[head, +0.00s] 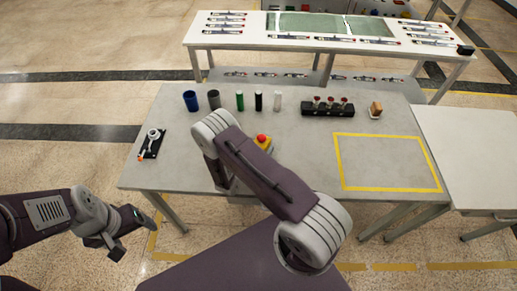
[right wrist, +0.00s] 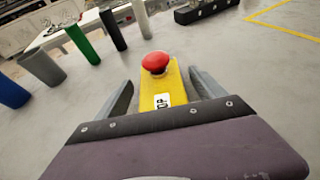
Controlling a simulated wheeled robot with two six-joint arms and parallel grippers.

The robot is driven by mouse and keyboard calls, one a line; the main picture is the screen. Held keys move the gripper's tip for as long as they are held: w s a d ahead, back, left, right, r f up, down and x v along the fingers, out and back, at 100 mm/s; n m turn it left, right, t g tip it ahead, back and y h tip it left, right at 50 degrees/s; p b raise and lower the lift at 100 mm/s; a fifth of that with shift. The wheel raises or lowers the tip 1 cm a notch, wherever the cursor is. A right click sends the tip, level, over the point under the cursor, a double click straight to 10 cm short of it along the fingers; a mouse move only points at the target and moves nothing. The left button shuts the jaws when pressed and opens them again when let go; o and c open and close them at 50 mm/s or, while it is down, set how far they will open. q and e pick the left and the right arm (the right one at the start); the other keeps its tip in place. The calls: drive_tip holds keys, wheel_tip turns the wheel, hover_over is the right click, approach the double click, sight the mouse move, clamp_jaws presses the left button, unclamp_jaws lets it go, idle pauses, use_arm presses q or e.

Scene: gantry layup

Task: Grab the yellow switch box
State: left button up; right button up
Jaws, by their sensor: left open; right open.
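The yellow switch box (head: 264,145) with a red mushroom button stands on the grey table (head: 330,120), partly hidden behind my right arm in the head view. In the right wrist view the yellow switch box (right wrist: 172,86) lies between the two fingers of my right gripper (right wrist: 160,90). The fingers are open, with a visible gap on each side of the box. The right gripper is mostly hidden in the head view. My left gripper (head: 128,228) is open and empty, off the table's front left corner.
A blue cup (head: 190,101), a dark cup (head: 214,99) and green, black and white cylinders stand in a row behind the box. A black holder (head: 327,107) and a brown-topped item (head: 375,109) stand right. A yellow taped square (head: 388,135) is empty. A black tool stand (head: 152,142) is left.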

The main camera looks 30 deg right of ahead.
sight(262, 146)
clamp_jaws()
drive_tip(key=shift+r, duration=0.15)
drive_tip(key=shift+r, duration=0.3)
drive_tip(key=r, duration=0.2)
drive_tip(key=d+r, duration=0.1)
drive_tip(key=r, duration=0.1)
drive_tip(key=shift+s+d, duration=0.1)
drive_tip(key=shift+s, duration=0.3)
drive_tip(key=s+d+r+b, duration=0.1)
drive_tip(key=s+d+r, duration=0.4)
drive_tip(key=d, duration=0.4)
drive_tip(key=shift+r, duration=0.6)
